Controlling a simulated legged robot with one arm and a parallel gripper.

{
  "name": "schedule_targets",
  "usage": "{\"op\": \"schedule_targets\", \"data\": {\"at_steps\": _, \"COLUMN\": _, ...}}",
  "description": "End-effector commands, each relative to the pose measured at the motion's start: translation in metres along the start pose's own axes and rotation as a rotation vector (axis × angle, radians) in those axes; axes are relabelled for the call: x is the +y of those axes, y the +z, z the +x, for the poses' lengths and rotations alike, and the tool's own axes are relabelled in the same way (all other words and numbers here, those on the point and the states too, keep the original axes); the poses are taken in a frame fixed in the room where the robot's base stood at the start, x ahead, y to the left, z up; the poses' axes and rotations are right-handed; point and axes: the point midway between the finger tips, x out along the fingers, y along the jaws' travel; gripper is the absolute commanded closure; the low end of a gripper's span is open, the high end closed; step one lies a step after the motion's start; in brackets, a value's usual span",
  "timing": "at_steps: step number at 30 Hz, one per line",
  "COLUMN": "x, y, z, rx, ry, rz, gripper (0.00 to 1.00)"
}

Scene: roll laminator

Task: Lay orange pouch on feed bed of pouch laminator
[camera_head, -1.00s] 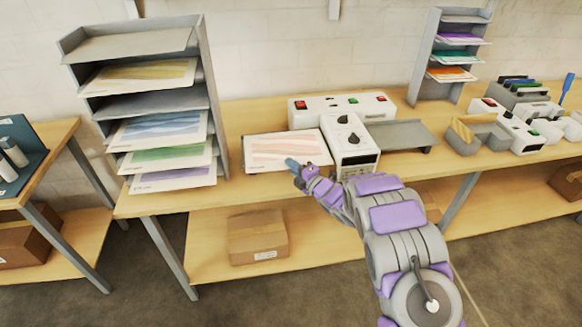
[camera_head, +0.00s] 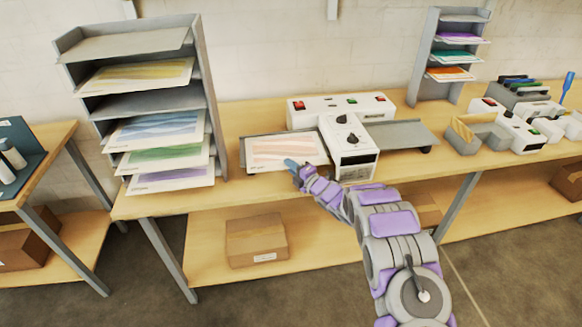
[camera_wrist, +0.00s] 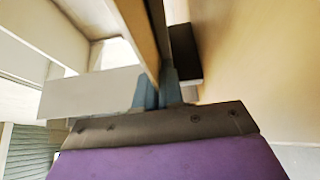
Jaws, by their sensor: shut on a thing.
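The orange pouch (camera_head: 285,148), a pale sheet with orange-pink wavy bands, lies flat over the grey feed bed (camera_head: 243,155) at the left of the pouch laminator (camera_head: 350,150). Its right edge is close against the laminator's white body. I cannot tell whether it rests fully on the bed. My gripper (camera_head: 292,164) is shut on the pouch's near edge. The blue fingers (camera_wrist: 158,92) show close together in the wrist view, with a thin edge-on strip running up from them.
A grey sheet rack (camera_head: 205,100) with several coloured pouches stands at the left. A grey exit tray (camera_head: 400,133) is right of the laminator. A white unit with a red switch (camera_head: 299,105) sits behind. More devices (camera_head: 510,130) stand farther right.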

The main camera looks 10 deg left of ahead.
Motion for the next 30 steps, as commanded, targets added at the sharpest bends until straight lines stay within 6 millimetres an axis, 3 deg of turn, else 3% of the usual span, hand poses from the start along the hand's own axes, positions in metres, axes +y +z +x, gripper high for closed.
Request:
{"op": "schedule_targets", "data": {"at_steps": 3, "x": -0.002, "y": -0.002, "z": 0.002, "rx": 0.001, "ry": -0.001, "rz": -0.001, "gripper": 1.00}}
{"op": "schedule_targets", "data": {"at_steps": 4, "x": -0.002, "y": -0.002, "z": 0.002, "rx": 0.002, "ry": -0.001, "rz": -0.001, "gripper": 0.92}}
{"op": "schedule_targets", "data": {"at_steps": 12, "x": -0.001, "y": 0.002, "z": -0.002, "rx": 0.000, "ry": 0.001, "rz": 0.002, "gripper": 0.67}}
{"op": "schedule_targets", "data": {"at_steps": 22, "x": 0.001, "y": 0.001, "z": -0.003, "rx": 0.000, "ry": 0.000, "rz": 0.001, "gripper": 0.67}}
{"op": "schedule_targets", "data": {"at_steps": 30, "x": 0.001, "y": 0.002, "z": -0.038, "rx": -0.002, "ry": -0.002, "rz": 0.003, "gripper": 0.67}}
